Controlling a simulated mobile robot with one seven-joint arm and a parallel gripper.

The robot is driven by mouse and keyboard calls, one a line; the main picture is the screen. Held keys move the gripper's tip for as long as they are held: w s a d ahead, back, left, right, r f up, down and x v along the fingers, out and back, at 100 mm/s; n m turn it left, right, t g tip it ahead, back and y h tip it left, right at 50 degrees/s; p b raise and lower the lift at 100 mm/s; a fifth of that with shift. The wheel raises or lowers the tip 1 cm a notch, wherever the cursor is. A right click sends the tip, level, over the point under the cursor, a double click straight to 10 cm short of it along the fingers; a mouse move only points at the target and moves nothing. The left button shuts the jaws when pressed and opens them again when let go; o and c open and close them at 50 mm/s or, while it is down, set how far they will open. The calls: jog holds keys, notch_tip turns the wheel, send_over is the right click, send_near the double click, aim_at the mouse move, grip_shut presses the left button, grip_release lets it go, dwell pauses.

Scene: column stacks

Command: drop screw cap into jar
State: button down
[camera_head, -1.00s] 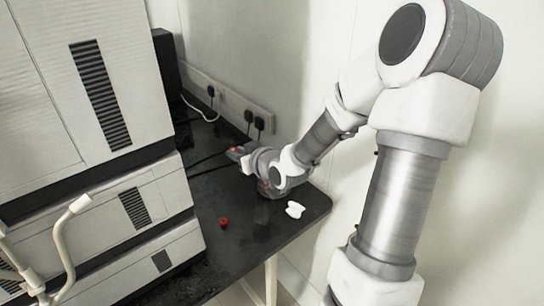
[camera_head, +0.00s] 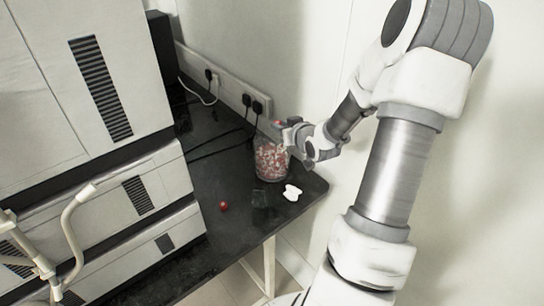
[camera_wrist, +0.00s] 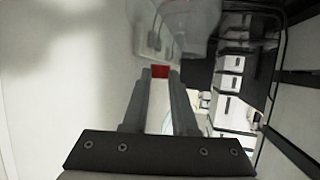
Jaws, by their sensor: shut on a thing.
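The clear jar (camera_head: 270,160), filled with red and white pieces, stands upright on the dark bench in the head view. My gripper (camera_head: 279,124) is at the jar's top, beside or above its mouth; I cannot tell which exactly. In the wrist view my gripper (camera_wrist: 160,73) is shut on a red screw cap (camera_wrist: 160,71) at its fingertips. A pale, see-through shape (camera_wrist: 178,30), probably the jar, lies just beyond the fingertips there. Another small red cap (camera_head: 223,206) lies on the bench, left of and in front of the jar.
A white lobed object (camera_head: 292,193) and a dark see-through item (camera_head: 260,198) lie in front of the jar on the bench (camera_head: 230,235). Large pale equipment (camera_head: 95,80) stands at left. Sockets with plugs and cables (camera_head: 252,103) run along the wall.

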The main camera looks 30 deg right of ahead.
jog(key=shift+f, duration=0.7)
jog(key=c, duration=0.6)
grip_release()
jog(key=shift+b+v, duration=3.6)
jog(key=shift+v, duration=5.1)
jog(key=shift+s+f, duration=0.1)
